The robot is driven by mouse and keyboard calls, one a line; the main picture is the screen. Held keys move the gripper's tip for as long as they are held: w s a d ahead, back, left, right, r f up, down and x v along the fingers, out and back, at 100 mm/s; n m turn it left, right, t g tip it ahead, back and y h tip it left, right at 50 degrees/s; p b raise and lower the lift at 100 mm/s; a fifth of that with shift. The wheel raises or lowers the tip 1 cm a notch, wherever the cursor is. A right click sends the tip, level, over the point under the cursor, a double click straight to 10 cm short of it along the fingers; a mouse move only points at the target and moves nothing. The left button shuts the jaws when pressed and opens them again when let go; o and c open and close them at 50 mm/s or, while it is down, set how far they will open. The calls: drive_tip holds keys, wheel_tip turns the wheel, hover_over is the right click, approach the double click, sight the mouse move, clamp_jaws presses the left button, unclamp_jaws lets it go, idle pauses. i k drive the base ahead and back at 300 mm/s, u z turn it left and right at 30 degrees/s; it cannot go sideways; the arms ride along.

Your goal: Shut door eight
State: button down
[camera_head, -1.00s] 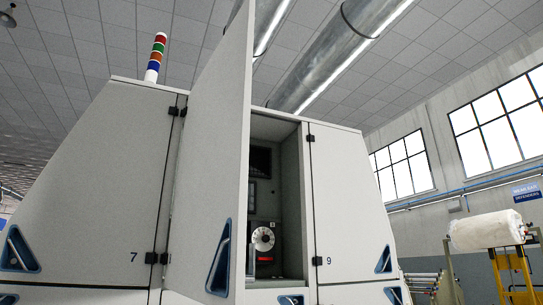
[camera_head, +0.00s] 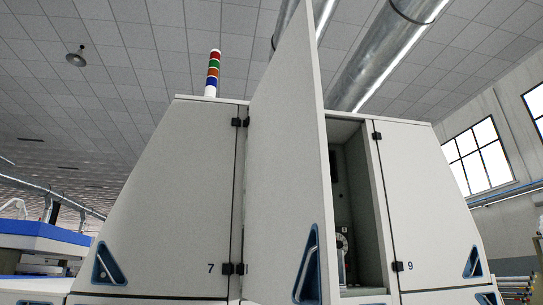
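An open door (camera_head: 284,170) stands swung outward on the grey machine, between the doors marked 7 and 9. Its hinges are on its left edge, beside door 7 (camera_head: 175,200). Door 9 (camera_head: 425,190) to the right is shut, as is door 7. My gripper is not in view.
A signal tower (camera_head: 212,73) with coloured bands stands on top of the machine. Large metal ducts (camera_head: 400,50) run overhead. Blue and white machinery (camera_head: 40,240) stands at the far left. Windows (camera_head: 478,155) are in the right wall.

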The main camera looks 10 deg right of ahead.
sight(290, 252)
drive_tip(key=z, duration=1.3)
drive_tip(key=k, duration=0.9)
drive_tip(key=u, duration=1.25)
drive_tip(key=i, duration=0.5)
